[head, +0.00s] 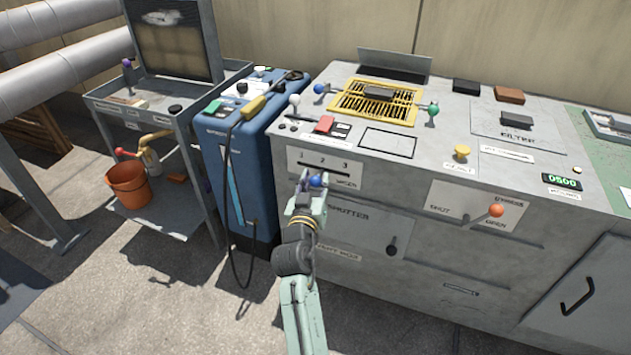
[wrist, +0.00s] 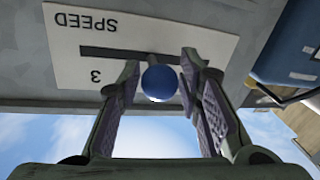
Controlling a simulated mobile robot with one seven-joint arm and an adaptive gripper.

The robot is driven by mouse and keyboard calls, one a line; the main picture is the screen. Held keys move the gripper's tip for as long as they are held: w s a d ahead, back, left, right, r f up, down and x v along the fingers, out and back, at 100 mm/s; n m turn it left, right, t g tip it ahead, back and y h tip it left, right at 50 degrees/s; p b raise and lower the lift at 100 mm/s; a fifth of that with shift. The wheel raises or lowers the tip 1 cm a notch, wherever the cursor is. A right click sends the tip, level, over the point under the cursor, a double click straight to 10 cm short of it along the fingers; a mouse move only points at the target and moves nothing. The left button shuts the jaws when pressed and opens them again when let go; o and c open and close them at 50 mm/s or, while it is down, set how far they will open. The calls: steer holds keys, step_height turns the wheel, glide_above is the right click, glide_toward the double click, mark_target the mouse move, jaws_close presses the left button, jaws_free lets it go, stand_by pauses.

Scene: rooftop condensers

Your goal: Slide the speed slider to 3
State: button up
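In the wrist view the picture is upside down: the blue knob (wrist: 160,83) sits on a stem in the dark slot (wrist: 110,54), to the right of the printed 3 (wrist: 96,76). My gripper (head: 308,186) is at the knob. In the wrist view its fingers (wrist: 158,82) are apart on either side of the knob, with a gap on the left; I cannot tell whether the right finger touches it. The gripper hides part of the plate.
An orange knob (head: 496,210) and a black knob (head: 391,249) stick out of the cabinet front to the right. A blue unit (head: 240,170) with a hanging cable stands to the left. The cabinet top (head: 450,110) carries several knobs and a yellow grate.

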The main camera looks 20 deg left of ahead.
jaws_close()
stand_by(0.4)
steer(key=d+p, duration=0.1)
steer(key=d, duration=0.5)
steer(key=shift+p, duration=0.35)
steer(key=shift+d, duration=0.3)
steer(key=shift+o, duration=2)
jaws_free()
steer(key=shift+s, duration=0.15)
